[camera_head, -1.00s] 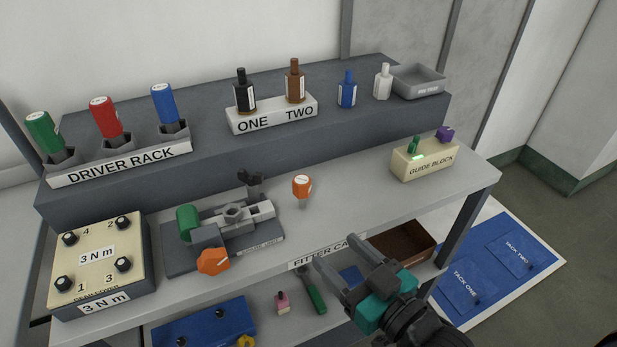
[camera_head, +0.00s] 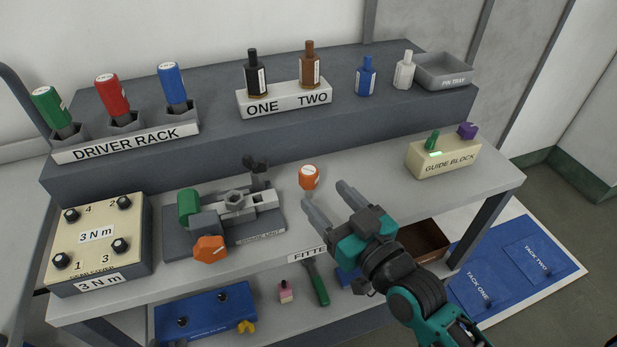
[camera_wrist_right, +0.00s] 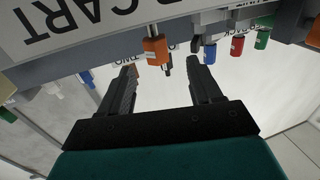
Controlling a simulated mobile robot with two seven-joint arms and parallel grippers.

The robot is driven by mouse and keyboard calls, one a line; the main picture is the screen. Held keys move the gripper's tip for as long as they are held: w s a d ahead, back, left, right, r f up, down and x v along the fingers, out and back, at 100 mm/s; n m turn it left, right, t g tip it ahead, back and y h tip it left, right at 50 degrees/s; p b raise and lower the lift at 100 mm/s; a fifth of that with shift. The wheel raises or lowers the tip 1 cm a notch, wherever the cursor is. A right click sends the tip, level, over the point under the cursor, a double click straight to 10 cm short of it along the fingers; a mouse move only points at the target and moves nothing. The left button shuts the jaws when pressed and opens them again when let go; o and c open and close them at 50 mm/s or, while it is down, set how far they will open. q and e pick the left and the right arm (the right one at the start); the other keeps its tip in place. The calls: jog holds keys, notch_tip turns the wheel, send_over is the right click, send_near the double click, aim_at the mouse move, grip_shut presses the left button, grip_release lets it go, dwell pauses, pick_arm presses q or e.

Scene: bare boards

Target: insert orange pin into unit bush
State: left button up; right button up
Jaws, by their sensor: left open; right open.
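The orange pin (camera_head: 309,176) stands upright on the bench top, right of the grey unit. It has an orange head with a white label, and its lower part is narrow. In the right wrist view the orange pin (camera_wrist_right: 156,48) shows ahead of the fingers, between their lines. My right gripper (camera_head: 325,194) is open and empty, in front of the pin and apart from it. The unit (camera_head: 262,223) is a grey plate with blocks, a green cylinder and an orange knob. A hexagonal part (camera_head: 235,199), possibly the bush, sits on it. My left gripper is out of view.
A driver rack (camera_head: 127,143) and bottles (camera_head: 256,72) stand on the raised back shelf. The guide block (camera_head: 443,159) is at the right, the torque box (camera_head: 97,235) at the left. A lower shelf holds a blue plate (camera_head: 205,312) and a green-handled tool (camera_head: 318,284).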

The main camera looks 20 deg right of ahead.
aim_at(315, 179)
jog(key=shift+r+x, duration=0.2)
jog(key=shift+x, duration=2.65)
jog(key=shift+d, duration=0.2)
grip_shut()
jog(key=shift+r, duration=0.1)
